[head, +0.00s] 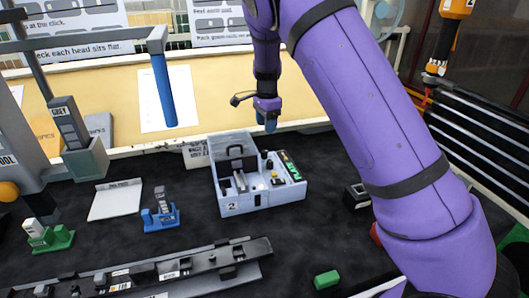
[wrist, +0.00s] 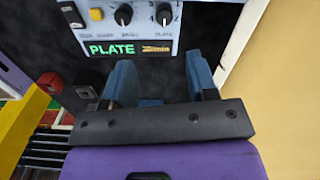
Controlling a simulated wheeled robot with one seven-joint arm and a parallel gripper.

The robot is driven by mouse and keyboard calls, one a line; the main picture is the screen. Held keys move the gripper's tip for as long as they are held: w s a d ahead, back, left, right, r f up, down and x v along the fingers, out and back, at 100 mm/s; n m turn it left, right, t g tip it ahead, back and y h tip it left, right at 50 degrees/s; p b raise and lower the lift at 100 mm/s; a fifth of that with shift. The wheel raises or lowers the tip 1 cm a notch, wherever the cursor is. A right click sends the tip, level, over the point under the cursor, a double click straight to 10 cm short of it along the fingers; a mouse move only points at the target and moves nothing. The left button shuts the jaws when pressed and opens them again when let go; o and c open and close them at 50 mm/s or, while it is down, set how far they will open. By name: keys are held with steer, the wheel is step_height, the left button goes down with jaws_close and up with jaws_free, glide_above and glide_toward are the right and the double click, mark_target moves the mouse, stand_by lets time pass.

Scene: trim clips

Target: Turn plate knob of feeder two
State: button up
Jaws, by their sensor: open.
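Feeder two (head: 236,207) is a pale box marked 2 on the dark mat in the head view. Its control panel (wrist: 200,12) fills the top of the wrist view, with a lit green PLATE display (wrist: 110,48). Two black knobs with white pointer marks sit on it, a left knob (wrist: 123,15) and a right knob (wrist: 164,15). The small label under the right knob seems to read plate. My gripper (wrist: 160,64) is open and empty, its blue fingers apart from the panel. In the head view my gripper (head: 269,124) hangs above and beyond the feeder's far right corner.
An orange button (wrist: 96,14) and a black switch (wrist: 70,14) share the panel. A blue clip stand (head: 161,217) and a white sheet (head: 116,200) lie left of the feeder. A long dark rail (head: 190,264) lies in front, with a green block (head: 327,279) near it.

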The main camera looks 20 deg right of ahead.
mark_target(264, 151)
steer(key=shift+w+a+f, duration=0.1)
steer(key=shift+w+f, duration=0.1)
steer(key=shift+f, duration=0.25)
steer(key=shift+w+a+f, duration=0.1)
steer(key=shift+w+f, duration=0.05)
steer(key=shift+f, duration=0.25)
step_height(264, 151, down, 10)
steer(key=shift+f, duration=0.1)
steer(key=shift+c, duration=0.3)
steer(key=c, duration=0.9)
steer(key=shift+m, duration=0.3)
